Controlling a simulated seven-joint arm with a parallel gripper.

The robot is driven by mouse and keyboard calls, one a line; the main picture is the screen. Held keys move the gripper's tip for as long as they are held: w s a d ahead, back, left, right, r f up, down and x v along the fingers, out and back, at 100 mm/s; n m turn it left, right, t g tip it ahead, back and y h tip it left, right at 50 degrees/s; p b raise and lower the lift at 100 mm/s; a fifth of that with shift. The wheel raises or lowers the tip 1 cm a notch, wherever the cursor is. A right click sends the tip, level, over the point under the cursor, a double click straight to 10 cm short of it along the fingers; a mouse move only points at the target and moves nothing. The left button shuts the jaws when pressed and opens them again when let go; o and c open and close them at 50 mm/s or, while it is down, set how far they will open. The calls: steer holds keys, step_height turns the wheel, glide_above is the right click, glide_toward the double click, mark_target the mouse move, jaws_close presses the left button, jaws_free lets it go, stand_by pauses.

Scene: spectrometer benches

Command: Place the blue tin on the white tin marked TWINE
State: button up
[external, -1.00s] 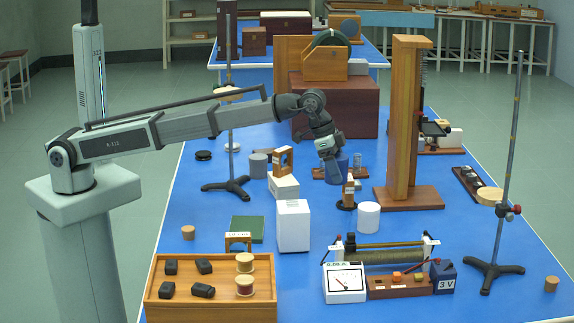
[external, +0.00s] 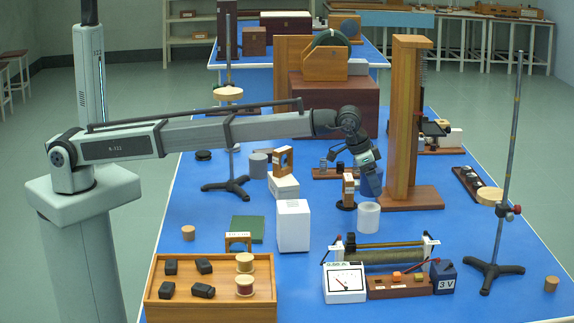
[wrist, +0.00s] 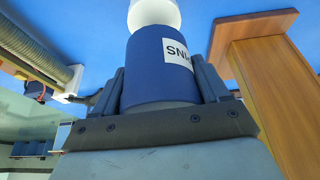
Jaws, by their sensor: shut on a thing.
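The blue tin (wrist: 160,65), with part of a white label showing, is held between the two fingers of my gripper (wrist: 165,88) in the wrist view. My gripper (external: 371,186) is shut on it, up off the bench in the external view. The white tin (external: 367,218) stands on the blue bench top just below and in front of the gripper. It also shows beyond the far end of the blue tin in the wrist view (wrist: 153,14). No TWINE lettering is visible on it. Whether the two tins touch is hard to tell.
A tall wooden stand (external: 403,120) rises close to the right of my gripper. A small wooden-framed piece (external: 348,190) stands just left of the white tin. A rheostat (external: 381,255) and meter (external: 345,283) lie in front. A white box (external: 293,226) stands to the left.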

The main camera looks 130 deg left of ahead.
mark_target(368, 192)
steer(key=shift+f, duration=2.05)
steer(key=o, duration=1.1)
steer(key=shift+f, duration=0.1)
steer(key=v, duration=1.2)
